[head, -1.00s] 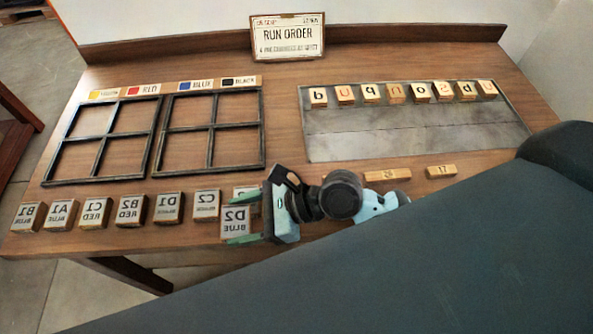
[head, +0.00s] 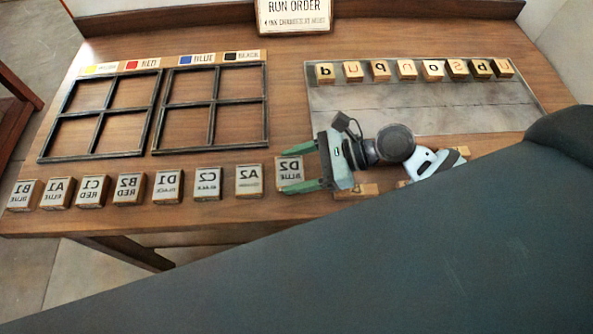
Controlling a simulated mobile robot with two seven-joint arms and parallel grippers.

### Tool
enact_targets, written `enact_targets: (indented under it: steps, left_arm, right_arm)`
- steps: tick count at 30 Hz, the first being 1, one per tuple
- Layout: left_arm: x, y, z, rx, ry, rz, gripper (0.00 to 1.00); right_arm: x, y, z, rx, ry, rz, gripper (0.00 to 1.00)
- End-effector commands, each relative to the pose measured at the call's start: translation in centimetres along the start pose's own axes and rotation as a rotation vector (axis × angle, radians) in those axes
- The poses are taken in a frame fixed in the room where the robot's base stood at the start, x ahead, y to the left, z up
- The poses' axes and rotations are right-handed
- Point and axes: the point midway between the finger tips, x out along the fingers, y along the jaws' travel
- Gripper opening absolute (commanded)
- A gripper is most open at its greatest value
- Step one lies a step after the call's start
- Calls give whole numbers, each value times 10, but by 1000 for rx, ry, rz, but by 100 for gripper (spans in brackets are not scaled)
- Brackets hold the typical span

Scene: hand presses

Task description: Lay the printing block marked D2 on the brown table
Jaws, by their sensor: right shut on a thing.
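The printing block D2 (head: 289,168) has a pale face with mirrored "D2" and "BLUE". It is between the fingers of my right gripper (head: 298,174), which is shut on it from the right. The block is at the right end of the front row, just right of block A2 (head: 249,180). I cannot tell whether its underside touches the brown table (head: 200,222). My left gripper is not in view.
Several more blocks, such as C2 (head: 207,183) and B1 (head: 23,194), line the front edge. Two dark four-cell frames (head: 158,110) lie behind them. A grey metal plate (head: 420,105) with letter blocks lies at right. Small wooden pieces lie under my right arm.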

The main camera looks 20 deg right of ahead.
Motion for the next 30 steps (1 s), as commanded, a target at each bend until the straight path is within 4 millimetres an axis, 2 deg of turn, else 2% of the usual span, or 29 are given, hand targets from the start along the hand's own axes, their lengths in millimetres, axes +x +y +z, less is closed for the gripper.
enact_targets:
  steps: [1,4,16,17,21,30]
  left_arm:
    - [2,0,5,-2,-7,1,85]
    - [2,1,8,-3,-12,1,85]
    - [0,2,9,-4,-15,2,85]
    - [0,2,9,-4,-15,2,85]
    - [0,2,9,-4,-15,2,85]
    - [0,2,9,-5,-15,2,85]
  right_arm:
    - [4,1,-9,7,0,1,39]
    - [8,1,-19,5,0,0,39]
    - [9,0,-21,1,0,0,39]
    - [9,0,-21,1,1,0,67]
    - [9,0,-21,1,1,0,85]
    - [8,0,-20,1,0,0,85]
